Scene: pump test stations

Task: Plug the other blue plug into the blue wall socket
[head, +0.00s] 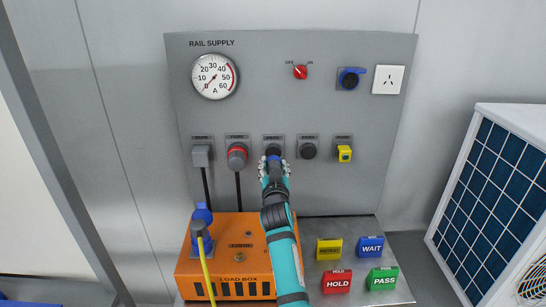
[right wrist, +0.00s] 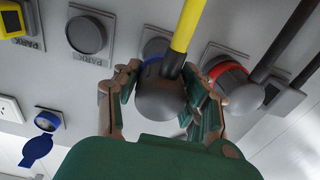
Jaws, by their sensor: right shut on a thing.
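My right gripper (head: 274,166) is at the middle holder (head: 273,141) of the lower row on the grey panel. In the right wrist view its fingers (right wrist: 165,100) are shut around the dark grey body of a blue plug (right wrist: 168,98). The plug has a blue ring and a yellow-and-black cable, and its front faces the holder. I cannot tell how deep it sits there. My left gripper is not in view.

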